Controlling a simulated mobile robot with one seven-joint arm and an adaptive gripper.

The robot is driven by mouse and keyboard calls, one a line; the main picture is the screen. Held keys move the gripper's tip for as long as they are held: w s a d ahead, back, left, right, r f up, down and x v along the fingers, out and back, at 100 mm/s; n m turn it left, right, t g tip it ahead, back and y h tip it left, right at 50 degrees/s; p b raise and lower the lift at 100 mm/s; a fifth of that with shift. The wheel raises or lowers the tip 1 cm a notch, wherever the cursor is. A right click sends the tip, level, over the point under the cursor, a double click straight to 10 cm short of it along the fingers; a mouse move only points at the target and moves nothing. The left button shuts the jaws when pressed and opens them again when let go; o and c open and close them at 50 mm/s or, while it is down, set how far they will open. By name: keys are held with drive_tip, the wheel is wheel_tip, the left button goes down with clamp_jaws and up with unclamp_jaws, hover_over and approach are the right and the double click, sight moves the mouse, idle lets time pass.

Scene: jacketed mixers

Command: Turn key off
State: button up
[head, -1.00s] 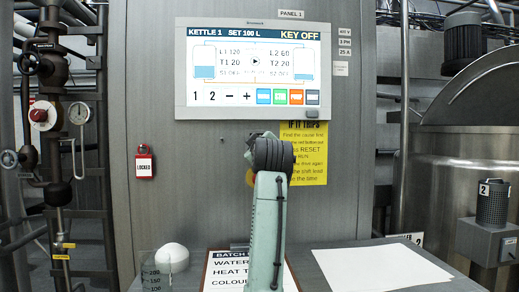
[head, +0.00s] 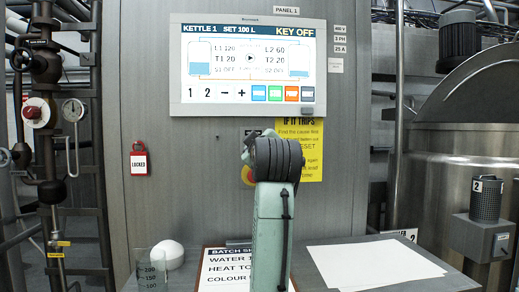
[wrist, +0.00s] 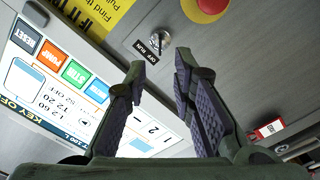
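The panel screen (head: 248,65) reads KEY OFF at its top right. In the wrist view the same screen (wrist: 75,85) shows tilted at the left. A small round key switch (wrist: 139,46) sits on the grey panel beside a black label (wrist: 154,42) with OFF and RUN on it. Which way the key points is too small to tell. My gripper (wrist: 159,62) is open and empty, its fingertips apart and pointing at the panel just short of the switch in the picture. In the head view my arm hides the switch and the gripper's fingers.
A red stop button on a yellow base (wrist: 208,8) sits close to the switch. A yellow notice (head: 312,150) is beside it. A red LOCKED tag (head: 139,160) hangs at left. Below are a clipboard (head: 222,270), white sheets (head: 375,268) and a beaker (head: 152,268).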

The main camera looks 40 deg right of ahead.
drive_tip(key=shift+v, duration=1.5)
